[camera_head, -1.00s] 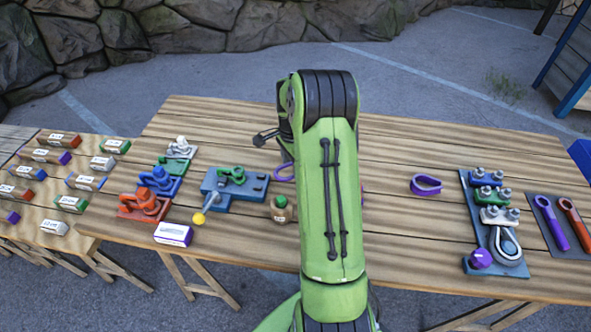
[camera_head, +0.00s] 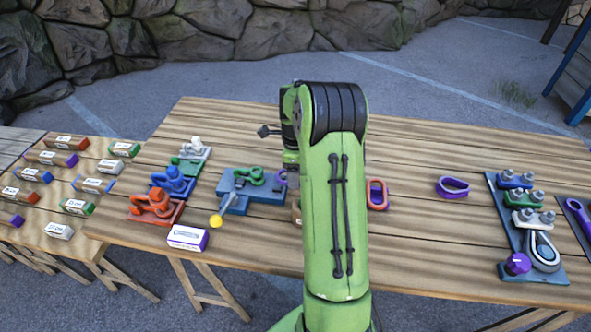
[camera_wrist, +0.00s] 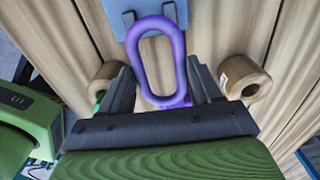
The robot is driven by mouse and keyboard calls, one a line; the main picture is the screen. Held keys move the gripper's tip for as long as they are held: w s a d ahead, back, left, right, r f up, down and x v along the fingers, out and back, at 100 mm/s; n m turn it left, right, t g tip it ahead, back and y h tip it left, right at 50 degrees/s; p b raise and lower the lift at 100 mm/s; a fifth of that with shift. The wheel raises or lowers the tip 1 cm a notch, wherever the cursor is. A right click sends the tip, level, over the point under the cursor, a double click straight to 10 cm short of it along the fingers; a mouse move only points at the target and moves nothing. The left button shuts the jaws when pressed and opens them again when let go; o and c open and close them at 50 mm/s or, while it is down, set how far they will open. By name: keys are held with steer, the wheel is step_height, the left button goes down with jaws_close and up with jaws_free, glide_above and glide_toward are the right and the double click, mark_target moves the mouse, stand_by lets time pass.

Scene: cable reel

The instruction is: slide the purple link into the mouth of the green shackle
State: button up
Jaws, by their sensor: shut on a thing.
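The purple link (camera_wrist: 180,62) is a long closed oval held by its near end between the dark jaws of my gripper (camera_wrist: 160,78) in the wrist view. Its far end lies over the edge of a blue plate (camera_wrist: 118,18). In the head view, the green shackle (camera_head: 250,177) sits on the blue base plate (camera_head: 268,195), left of my arm. A bit of the purple link (camera_head: 281,178) shows just right of the shackle, close to it. I cannot tell whether they touch. My arm hides the jaws in the head view, and the shackle's mouth is not clear.
Red, blue, green and white shackle blocks (camera_head: 153,208) stand left of the base plate. Right of my arm lie an orange link (camera_head: 377,194), another purple link (camera_head: 452,187) and a cable clamp plate (camera_head: 510,235). Round wooden pieces (camera_wrist: 240,78) flank my jaws.

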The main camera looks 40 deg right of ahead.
step_height(320, 180, down, 2)
steer(key=shift+b, duration=0.6)
steer(key=shift+w+a+r+p, duration=0.15)
steer(key=shift+w+a+p, duration=0.2)
steer(key=shift+w, duration=0.2)
steer(key=shift+w+a+p, duration=0.3)
steer(key=shift+w+a, duration=0.5)
steer(key=shift+w, duration=0.25)
steer(key=shift+w+a+p, duration=0.25)
steer(key=shift+w+a, duration=0.55)
steer(key=shift+w, duration=0.25)
steer(key=shift+w+a, duration=0.5)
steer(key=shift+w, duration=0.15)
steer(key=o, duration=1.5)
steer(key=shift+c, duration=0.2)
